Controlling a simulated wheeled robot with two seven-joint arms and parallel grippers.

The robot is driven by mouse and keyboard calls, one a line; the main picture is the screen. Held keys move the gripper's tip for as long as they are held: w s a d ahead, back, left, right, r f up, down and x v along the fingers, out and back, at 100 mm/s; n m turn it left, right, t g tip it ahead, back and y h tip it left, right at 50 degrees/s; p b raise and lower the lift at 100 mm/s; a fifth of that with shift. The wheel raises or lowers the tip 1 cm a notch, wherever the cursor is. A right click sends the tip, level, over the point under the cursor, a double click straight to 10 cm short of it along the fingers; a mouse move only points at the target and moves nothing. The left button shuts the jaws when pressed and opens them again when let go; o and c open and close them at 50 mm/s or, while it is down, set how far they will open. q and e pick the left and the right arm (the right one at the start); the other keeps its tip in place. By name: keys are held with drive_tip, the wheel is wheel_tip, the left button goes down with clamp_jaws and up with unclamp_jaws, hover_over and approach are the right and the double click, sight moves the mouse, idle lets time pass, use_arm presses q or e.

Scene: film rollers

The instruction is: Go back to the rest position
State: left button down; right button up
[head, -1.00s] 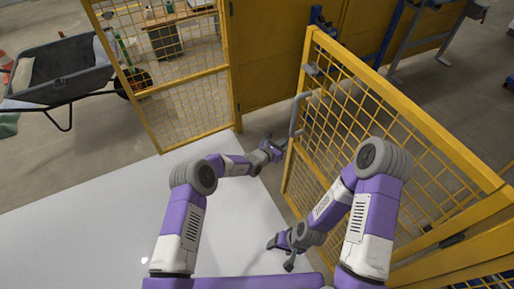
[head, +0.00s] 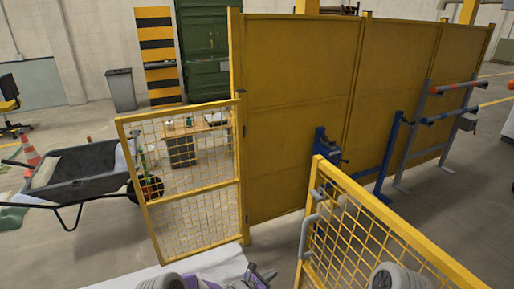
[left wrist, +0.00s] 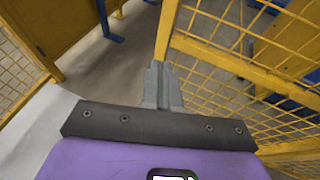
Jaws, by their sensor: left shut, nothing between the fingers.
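My left gripper (head: 262,275) shows at the bottom edge of the head view, just left of the open yellow mesh gate. In the left wrist view its grey fingers (left wrist: 158,82) are together and empty, pointing toward the gate's frame post. Whether they touch the post I cannot tell. Of my right arm only a grey joint (head: 400,279) shows at the bottom of the head view; its gripper is out of sight.
A yellow mesh gate (head: 375,235) stands close on the right, with a grey handle (head: 307,236). A wheelbarrow (head: 85,170) is at far left. Bare floor shows between the panels.

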use_arm(q)
drive_tip(key=s+f+m+g, duration=0.5)
drive_tip(key=s+m+g, duration=0.1)
drive_tip(key=s, duration=0.6)
drive_tip(key=s+a+f+m+g+y, duration=0.1)
drive_tip(key=s+a+m+y, duration=0.2)
drive_tip(key=s+a+m, duration=0.4)
drive_tip(key=s+a+f+m+g+y, duration=0.1)
drive_tip(key=s+a+m+g+y, duration=0.1)
drive_tip(key=s+a+m, duration=0.6)
drive_tip(key=shift+s+a+m+y, duration=0.15)
drive_tip(key=shift+s+m+y, duration=0.75)
drive_tip(key=shift+s, duration=2.9)
